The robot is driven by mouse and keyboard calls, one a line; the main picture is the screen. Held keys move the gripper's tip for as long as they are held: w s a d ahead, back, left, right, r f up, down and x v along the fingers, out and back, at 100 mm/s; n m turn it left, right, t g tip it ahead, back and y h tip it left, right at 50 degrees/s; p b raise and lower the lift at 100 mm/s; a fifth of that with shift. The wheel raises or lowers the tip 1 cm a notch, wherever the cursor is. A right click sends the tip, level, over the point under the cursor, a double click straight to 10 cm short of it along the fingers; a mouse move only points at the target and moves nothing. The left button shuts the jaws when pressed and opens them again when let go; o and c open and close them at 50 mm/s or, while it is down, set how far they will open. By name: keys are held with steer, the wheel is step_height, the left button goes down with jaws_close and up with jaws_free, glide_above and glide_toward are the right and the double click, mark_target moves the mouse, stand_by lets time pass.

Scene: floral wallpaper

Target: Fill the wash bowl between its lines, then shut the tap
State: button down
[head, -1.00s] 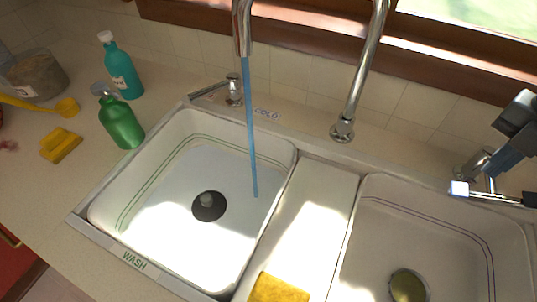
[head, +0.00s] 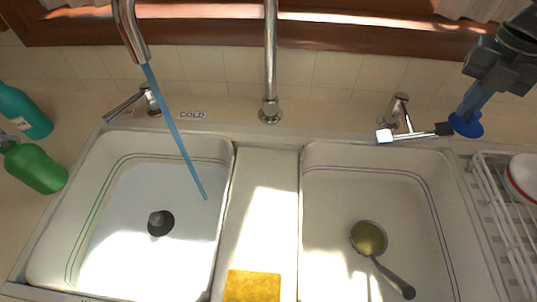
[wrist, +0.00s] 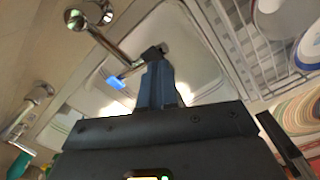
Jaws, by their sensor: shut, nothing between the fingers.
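The wash bowl (head: 130,150) is the left basin, with green lines around its upper inner wall. A blue stream of water (head: 178,138) runs into it from the chrome spout (head: 128,30). A dark round plug (head: 160,223) shows on its floor. A pale area lies below the lines; I cannot tell the water's exact edge. A lever tap (head: 148,100) stands behind this bowl, next to a COLD label. Another tap (head: 400,115) stands behind the right basin, its crossbar having a dark end. My gripper (head: 467,124) is shut and empty beside that dark end; it also shows in the wrist view (wrist: 158,88).
The right basin (head: 375,190) holds a ladle (head: 370,238). A yellow sponge (head: 252,286) lies on the divider. A dish rack (head: 500,215) with crockery stands at right. A second spout (head: 271,60) rises centrally.

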mark_target(451, 127)
steer(key=shift+f, duration=0.1)
steer(key=shift+f+b, duration=0.9)
steer(key=shift+f, duration=0.55)
stand_by(6.5)
